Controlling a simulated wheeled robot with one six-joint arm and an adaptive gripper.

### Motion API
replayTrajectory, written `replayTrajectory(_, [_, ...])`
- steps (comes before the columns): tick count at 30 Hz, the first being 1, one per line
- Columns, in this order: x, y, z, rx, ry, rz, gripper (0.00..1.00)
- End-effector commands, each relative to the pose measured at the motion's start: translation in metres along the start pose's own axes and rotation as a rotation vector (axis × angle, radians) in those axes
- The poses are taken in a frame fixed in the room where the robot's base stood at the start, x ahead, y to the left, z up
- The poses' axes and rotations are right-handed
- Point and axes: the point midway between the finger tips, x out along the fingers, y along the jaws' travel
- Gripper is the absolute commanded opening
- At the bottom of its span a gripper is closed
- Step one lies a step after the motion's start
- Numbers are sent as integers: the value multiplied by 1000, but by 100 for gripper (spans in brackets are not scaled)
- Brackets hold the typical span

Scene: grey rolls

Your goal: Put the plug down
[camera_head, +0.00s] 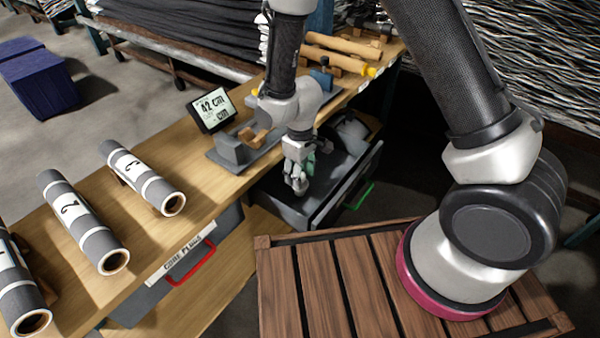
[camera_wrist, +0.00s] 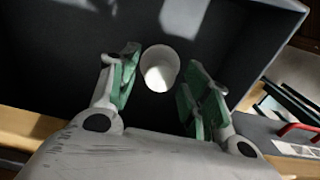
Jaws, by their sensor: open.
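The plug (camera_wrist: 159,68), a white round piece, shows in the wrist view against the dark grey inside of an open drawer (camera_wrist: 60,60). My gripper (camera_wrist: 160,73) is open, with one green-padded finger on each side of the plug. A narrow gap shows on the right; on the left, pad and plug edge nearly meet, and I cannot tell if they touch. Whether the plug rests on the drawer floor is unclear. In the head view my gripper (camera_head: 299,172) reaches down at the open drawer with a green handle (camera_head: 358,196); the plug is not distinguishable there.
A shut drawer labelled core plugs has a red handle (camera_head: 192,262). Above it, the wooden bench (camera_head: 205,155) carries grey rolls (camera_head: 85,222), a display (camera_head: 211,108) reading 42 cm and a grey fixture (camera_head: 235,150). A slatted wooden surface (camera_head: 320,285) lies in front.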

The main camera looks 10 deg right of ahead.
Motion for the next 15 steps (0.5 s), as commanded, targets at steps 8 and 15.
replayTrajectory(8, [-48, 0, -2, 0, 7, 1, 47])
replayTrajectory(15, [-98, 0, -1, 0, 5, 1, 47])
